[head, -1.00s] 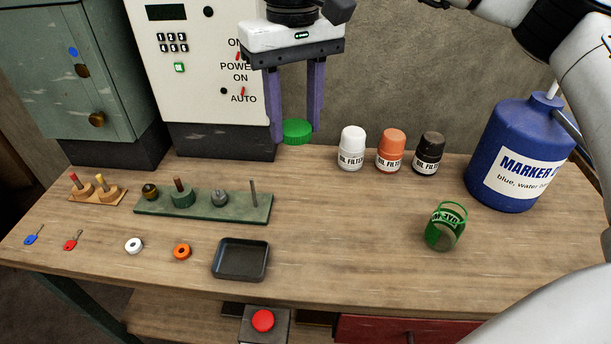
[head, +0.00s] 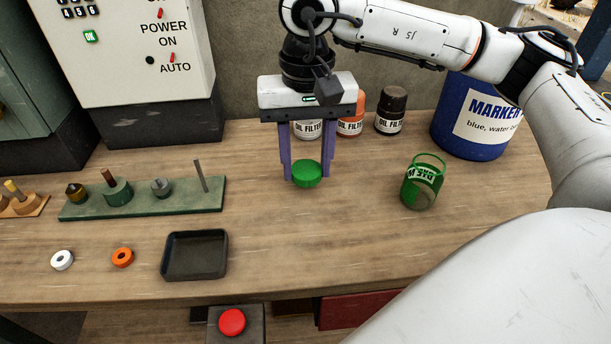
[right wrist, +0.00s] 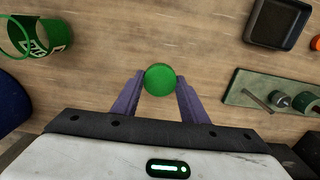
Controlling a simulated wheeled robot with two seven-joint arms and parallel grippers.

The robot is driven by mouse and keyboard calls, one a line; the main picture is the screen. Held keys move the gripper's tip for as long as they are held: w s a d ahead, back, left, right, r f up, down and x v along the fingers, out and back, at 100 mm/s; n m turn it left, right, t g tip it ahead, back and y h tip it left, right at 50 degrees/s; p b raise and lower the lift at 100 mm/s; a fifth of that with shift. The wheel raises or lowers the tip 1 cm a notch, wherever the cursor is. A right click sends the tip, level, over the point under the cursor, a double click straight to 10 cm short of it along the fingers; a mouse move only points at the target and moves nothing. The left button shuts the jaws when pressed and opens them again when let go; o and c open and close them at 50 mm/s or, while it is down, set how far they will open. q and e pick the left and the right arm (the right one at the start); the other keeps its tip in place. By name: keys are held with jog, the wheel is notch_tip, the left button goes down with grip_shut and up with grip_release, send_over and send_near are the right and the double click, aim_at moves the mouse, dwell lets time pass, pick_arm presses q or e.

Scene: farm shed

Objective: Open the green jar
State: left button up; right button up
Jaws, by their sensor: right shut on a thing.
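The green jar (head: 421,188) stands upright on the workbench, right of centre in the head view, with its top open and no lid on it. It also shows at the upper left of the right wrist view (right wrist: 42,35). The green lid (head: 307,174) is between the purple fingers of my right gripper (head: 306,177), which is shut on it. The lid also shows in the right wrist view (right wrist: 160,79). It is left of the jar; its exact height over the bench is hard to tell. My left gripper is not in view.
A black tray (head: 195,256) lies on the bench to the front left. A green peg board (head: 142,199) is behind it. Oil filter bottles (head: 390,111) stand behind my right gripper. A blue marker container (head: 470,115) is at the back right. Bench between tray and jar is clear.

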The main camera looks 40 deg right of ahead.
aim_at(307, 169)
jog(key=shift+f, duration=1.7)
jog(key=shift+f+b, duration=0.2)
jog(key=shift+b, duration=0.15)
jog(key=o, duration=1.1)
jog(key=shift+o, duration=0.2)
notch_tip(307, 169, up, 12)
jog(key=p, duration=0.1)
jog(key=shift+r+p, duration=0.25)
jog(key=shift+p, duration=0.05)
jog(key=shift+r, duration=0.1)
